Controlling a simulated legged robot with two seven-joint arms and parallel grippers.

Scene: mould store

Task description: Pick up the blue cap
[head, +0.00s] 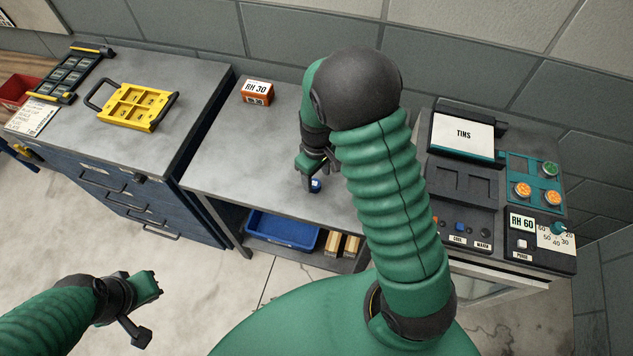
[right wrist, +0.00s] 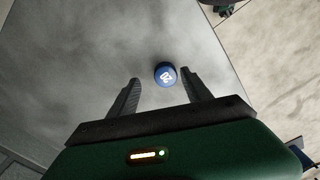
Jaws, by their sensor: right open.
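The blue cap (head: 315,185) sits on the grey table (head: 255,150), near its front edge. In the right wrist view the cap (right wrist: 165,74) is round and blue with a white mark on top. My right gripper (head: 312,182) is over the cap, with its fingers apart. In the right wrist view the right gripper (right wrist: 158,80) is empty; the cap lies between the fingertips' lines, slightly beyond them and nearer the right-hand finger.
An orange RH 30 box (head: 257,92) stands at the table's back. A yellow tray (head: 130,105) lies on the left cabinet. A control unit (head: 465,190) stands right of the table. A blue bin (head: 283,231) sits on the shelf below. The table around the cap is clear.

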